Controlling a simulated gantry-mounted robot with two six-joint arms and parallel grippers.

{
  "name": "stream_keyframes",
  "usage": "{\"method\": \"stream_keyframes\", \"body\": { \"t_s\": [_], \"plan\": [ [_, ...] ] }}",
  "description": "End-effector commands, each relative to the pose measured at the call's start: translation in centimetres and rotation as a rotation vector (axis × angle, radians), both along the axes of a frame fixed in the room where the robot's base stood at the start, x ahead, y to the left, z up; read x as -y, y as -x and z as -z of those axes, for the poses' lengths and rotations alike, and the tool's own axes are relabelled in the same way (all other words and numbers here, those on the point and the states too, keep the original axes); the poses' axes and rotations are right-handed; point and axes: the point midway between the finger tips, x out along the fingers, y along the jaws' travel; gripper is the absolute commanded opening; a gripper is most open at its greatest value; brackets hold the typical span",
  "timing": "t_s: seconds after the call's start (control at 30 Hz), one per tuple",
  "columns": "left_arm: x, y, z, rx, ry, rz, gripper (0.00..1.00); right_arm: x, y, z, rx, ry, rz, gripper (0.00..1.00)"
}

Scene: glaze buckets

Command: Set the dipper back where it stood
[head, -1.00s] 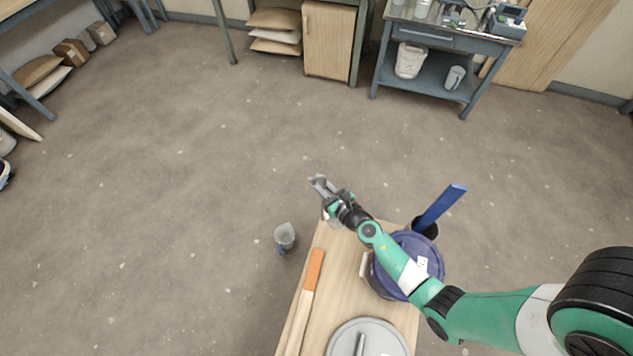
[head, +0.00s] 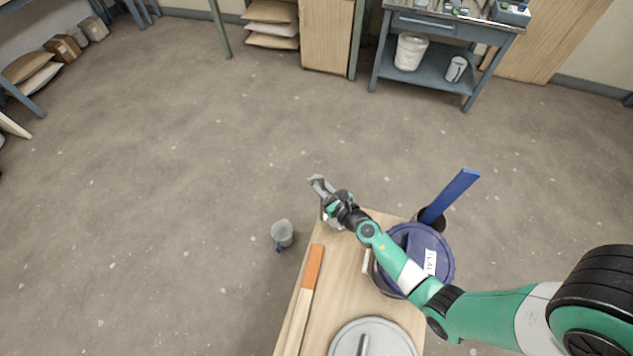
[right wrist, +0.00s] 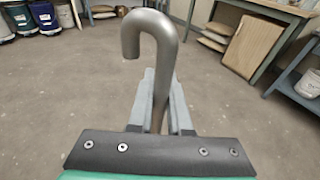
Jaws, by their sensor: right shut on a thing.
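My right gripper (head: 322,187) is shut on the dipper. In the right wrist view the dipper is a grey metal rod (right wrist: 156,60) with a hooked top, standing up between the two fingers (right wrist: 158,105). In the head view the gripper is above the far left corner of the wooden table (head: 340,300). A pale part shows just below the gripper there, but I cannot tell whether it is the dipper's cup. The dipper's lower end is hidden in the right wrist view. My left gripper is in neither view.
A blue-lidded bucket (head: 421,245) stands on the table beside my right arm, near a dark pot holding a blue paddle (head: 450,195). A grey lid (head: 372,340) and an orange-ended stick (head: 313,267) are nearer. A grey cup-like vessel (head: 282,234) is left of the table.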

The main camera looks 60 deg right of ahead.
Motion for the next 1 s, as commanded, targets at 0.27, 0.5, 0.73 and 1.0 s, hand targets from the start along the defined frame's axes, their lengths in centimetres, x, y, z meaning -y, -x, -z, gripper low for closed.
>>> {"method": "stream_keyframes", "body": {
  "t_s": [0.27,0.5,0.73,1.0],
  "plan": [
    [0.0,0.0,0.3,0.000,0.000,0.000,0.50,0.0,0.0,0.2,0.001,0.001,0.000,0.00],
    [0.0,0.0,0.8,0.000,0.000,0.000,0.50,0.0,0.0,0.7,0.001,0.001,0.000,0.00],
    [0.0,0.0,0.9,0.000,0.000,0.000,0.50,0.0,0.0,0.9,0.001,0.001,0.000,0.29],
    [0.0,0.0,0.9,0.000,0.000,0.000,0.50,0.0,0.0,0.9,0.000,0.001,0.000,0.52]
  ]
}}
